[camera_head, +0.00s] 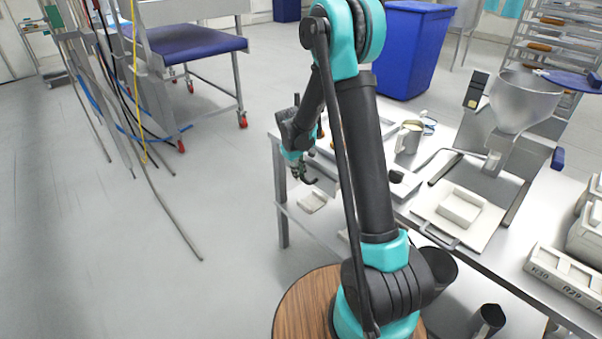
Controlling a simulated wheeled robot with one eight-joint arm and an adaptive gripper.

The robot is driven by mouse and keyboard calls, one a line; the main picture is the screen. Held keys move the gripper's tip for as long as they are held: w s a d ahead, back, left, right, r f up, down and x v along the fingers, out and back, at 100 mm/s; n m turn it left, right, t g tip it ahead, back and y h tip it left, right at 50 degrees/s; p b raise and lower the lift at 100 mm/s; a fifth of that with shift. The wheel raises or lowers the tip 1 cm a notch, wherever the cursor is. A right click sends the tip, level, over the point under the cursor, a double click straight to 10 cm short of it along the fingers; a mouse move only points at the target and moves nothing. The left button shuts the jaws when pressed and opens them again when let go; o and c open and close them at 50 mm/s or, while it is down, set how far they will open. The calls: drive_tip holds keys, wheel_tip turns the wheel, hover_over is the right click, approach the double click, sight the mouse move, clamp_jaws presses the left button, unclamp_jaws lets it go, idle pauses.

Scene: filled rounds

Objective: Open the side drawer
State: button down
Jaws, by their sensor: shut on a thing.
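The metal worktable (480,262) stands to the right of and behind my arm. The side drawer appears to be the pale panel (325,166) below the table top at its left end, partly covered by my arm. How far it stands out is hard to tell. My gripper (307,178) points down at this left end, beside the panel. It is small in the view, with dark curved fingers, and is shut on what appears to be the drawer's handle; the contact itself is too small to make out.
A steel hopper machine (522,105), a metal jug (409,138) and a white tray (458,216) stand on the table. Pale boxes (566,277) sit at right. A blue bin (411,48) stands behind. Hanging cables (137,90) are at left.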

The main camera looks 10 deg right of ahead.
drive_tip(key=s+a, duration=0.7)
drive_tip(key=a, duration=0.2)
drive_tip(key=s+a, duration=0.6)
drive_tip(key=a, duration=0.4)
drive_tip(key=shift+s, duration=0.4)
drive_tip(key=c, duration=1.5)
unclamp_jaws()
drive_tip(key=shift+c, duration=0.2)
wheel_tip(320, 180, up, 12)
drive_tip(key=s+a, duration=0.1)
drive_tip(key=shift+a, duration=0.35)
drive_tip(key=shift+s+f, duration=0.1)
drive_tip(key=s+d+f+m+t, duration=0.1)
drive_tip(key=s+d, duration=0.4)
drive_tip(key=d, duration=0.5)
drive_tip(key=s+d+f+m+t+y, duration=0.1)
drive_tip(key=s+d+m, duration=0.2)
drive_tip(key=d, duration=0.7)
drive_tip(key=s+d+f+m+t, duration=0.1)
drive_tip(key=s+d+f+m, duration=0.1)
drive_tip(key=s+d, duration=0.5)
drive_tip(key=d+m, duration=0.1)
drive_tip(key=d, duration=0.2)
drive_tip(key=shift+d+y, duration=0.3)
drive_tip(key=shift+y, duration=0.1)
